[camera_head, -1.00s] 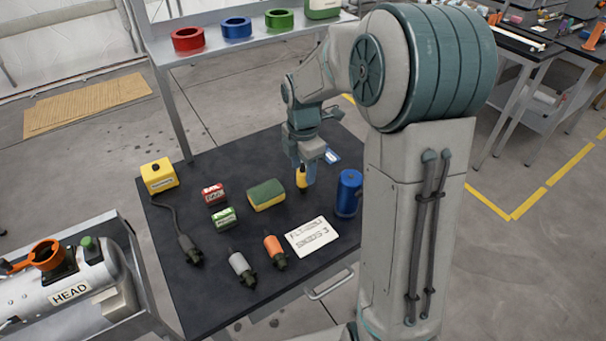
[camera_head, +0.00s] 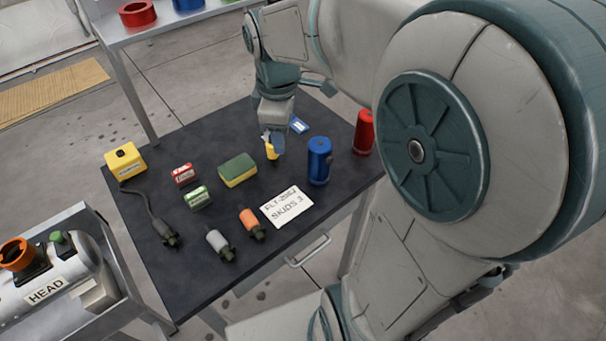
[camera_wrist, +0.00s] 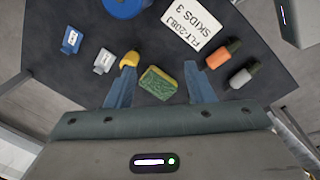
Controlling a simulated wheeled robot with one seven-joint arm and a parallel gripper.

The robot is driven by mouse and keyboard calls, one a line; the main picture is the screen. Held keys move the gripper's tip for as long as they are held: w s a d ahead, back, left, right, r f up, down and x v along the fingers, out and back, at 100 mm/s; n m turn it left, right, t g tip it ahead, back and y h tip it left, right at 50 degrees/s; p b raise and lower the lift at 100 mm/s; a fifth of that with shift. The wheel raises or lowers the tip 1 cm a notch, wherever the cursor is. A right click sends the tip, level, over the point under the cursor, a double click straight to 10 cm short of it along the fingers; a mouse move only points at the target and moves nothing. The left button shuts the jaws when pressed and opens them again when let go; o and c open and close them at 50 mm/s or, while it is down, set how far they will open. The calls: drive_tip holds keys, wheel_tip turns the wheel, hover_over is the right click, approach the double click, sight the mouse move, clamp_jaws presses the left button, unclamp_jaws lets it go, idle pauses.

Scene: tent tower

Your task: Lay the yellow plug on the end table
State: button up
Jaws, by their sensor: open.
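The yellow plug (camera_head: 271,152) is on or just above the dark-topped table (camera_head: 300,160), by my fingertips. In the wrist view the yellow plug (camera_wrist: 129,60) is at the tip of the left finger, outside the middle of the gap; I cannot tell whether they touch. My gripper (camera_wrist: 159,67) is open, its fingers wide apart with nothing clasped between them. In the head view my gripper (camera_head: 277,143) points down low over the table, and its finger partly hides the plug.
A green-yellow sponge (camera_head: 238,170) lies close by. A blue cylinder (camera_head: 319,160) and red cylinder (camera_head: 364,132) stand to the right. A label card (camera_head: 287,206), orange plug (camera_head: 252,224) and grey plug (camera_head: 219,245) lie in front. A yellow box (camera_head: 125,160) sits at left.

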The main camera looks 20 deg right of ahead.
drive_tip(key=s+f+m+t, duration=0.1)
drive_tip(key=s+f+m, duration=0.1)
drive_tip(key=s+m, duration=0.9)
drive_tip(key=shift+s+f+m+t, duration=0.25)
drive_tip(key=shift+f+m+t, duration=0.05)
drive_tip(key=shift+m, duration=0.2)
drive_tip(key=shift+d, duration=0.15)
